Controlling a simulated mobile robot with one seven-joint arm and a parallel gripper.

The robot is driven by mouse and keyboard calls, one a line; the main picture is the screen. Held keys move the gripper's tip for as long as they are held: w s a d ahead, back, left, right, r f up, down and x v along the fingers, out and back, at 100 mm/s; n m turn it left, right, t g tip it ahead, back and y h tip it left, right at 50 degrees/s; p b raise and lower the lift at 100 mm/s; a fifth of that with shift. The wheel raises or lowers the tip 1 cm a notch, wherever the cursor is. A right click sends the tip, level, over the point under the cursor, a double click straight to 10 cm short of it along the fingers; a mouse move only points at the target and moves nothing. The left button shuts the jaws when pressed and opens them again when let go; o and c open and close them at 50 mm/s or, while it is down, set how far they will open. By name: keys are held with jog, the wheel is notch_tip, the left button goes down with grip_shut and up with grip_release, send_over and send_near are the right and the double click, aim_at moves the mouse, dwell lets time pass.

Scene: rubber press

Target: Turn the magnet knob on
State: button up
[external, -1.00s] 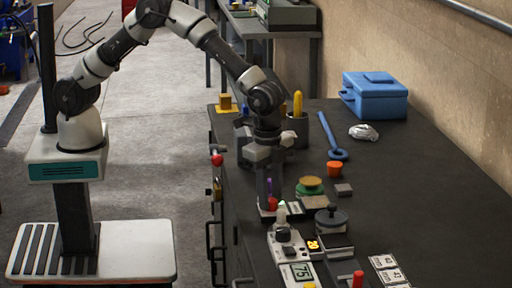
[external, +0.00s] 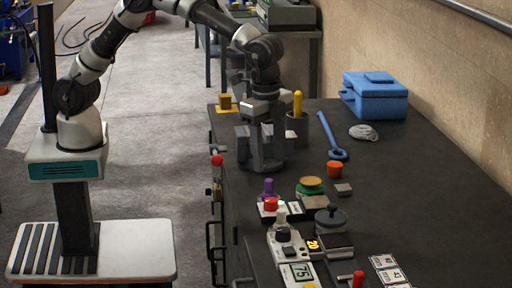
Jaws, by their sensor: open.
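Several controls stand on the dark bench. A red knob (external: 271,204) sits on a small white base with a label plate beside it. A purple piece (external: 267,187) stands just behind it. In front, a white panel carries a black knob (external: 283,234), with a green-lit tip (external: 281,204) above it. A dark round-topped handle (external: 331,215) stands to the right. I cannot tell which of these is the magnet knob. My gripper (external: 264,168) points down over the bench, behind the red knob and purple piece and apart from them. It is open; nothing shows between its fingers.
An amber display (external: 313,244) and a "75" display (external: 299,273) are near the front. A yellow-topped green piece (external: 310,185), orange cup (external: 334,169), blue wrench (external: 329,136) and blue toolbox (external: 375,95) are to the right. The bench's right side is mostly clear.

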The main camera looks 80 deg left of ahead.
notch_tip(320, 180, up, 6)
jog(key=shift+s+r, duration=0.15)
jog(key=shift+d, duration=0.1)
dwell(0.5)
jog(key=s+a+r+n+t+p, duration=0.1)
jog(key=s+a+r+n+p, duration=0.2)
jog(key=a+r, duration=0.65)
jog(key=s+a+r+n+t, duration=0.3)
jog(key=s+a+r+n, duration=0.15)
jog(key=s+a, duration=0.85)
jog(key=s+a+f+n+t+p, duration=0.1)
jog(key=s+a+f+n, duration=0.1)
jog(key=s+a, duration=0.4)
jog(key=shift+s+a+n, duration=0.3)
jog(key=shift+s+n, duration=0.35)
jog(key=shift+s, duration=0.25)
